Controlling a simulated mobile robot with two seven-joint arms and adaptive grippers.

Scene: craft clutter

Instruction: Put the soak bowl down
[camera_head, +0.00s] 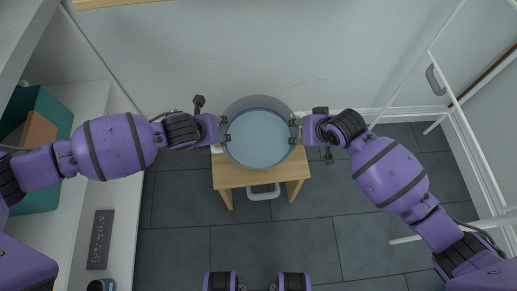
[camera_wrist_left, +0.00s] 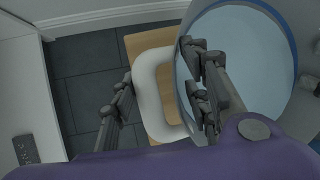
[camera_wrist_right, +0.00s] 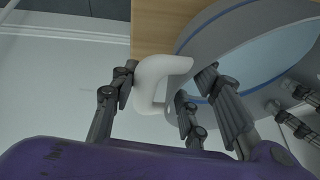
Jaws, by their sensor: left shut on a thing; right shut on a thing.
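The soak bowl (camera_head: 258,140) is round and grey with a pale blue inside, and looks level in the head view. My left gripper (camera_head: 222,130) is shut on its left handle; the white handle (camera_wrist_left: 148,85) lies between the fingers in the left wrist view. My right gripper (camera_head: 297,131) is shut on its right handle, a white loop (camera_wrist_right: 158,82) in the right wrist view. The bowl is over the back part of a small wooden table (camera_head: 238,177). I cannot tell whether its underside touches the tabletop.
A white object (camera_head: 263,192) shows low at the table's front. Dark floor tiles (camera_head: 180,215) lie clear around the table. A pale counter (camera_head: 65,235) with a dark grey slab (camera_head: 100,239) and a teal box (camera_head: 50,108) is at left. A white-framed glass panel (camera_head: 455,100) stands at right.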

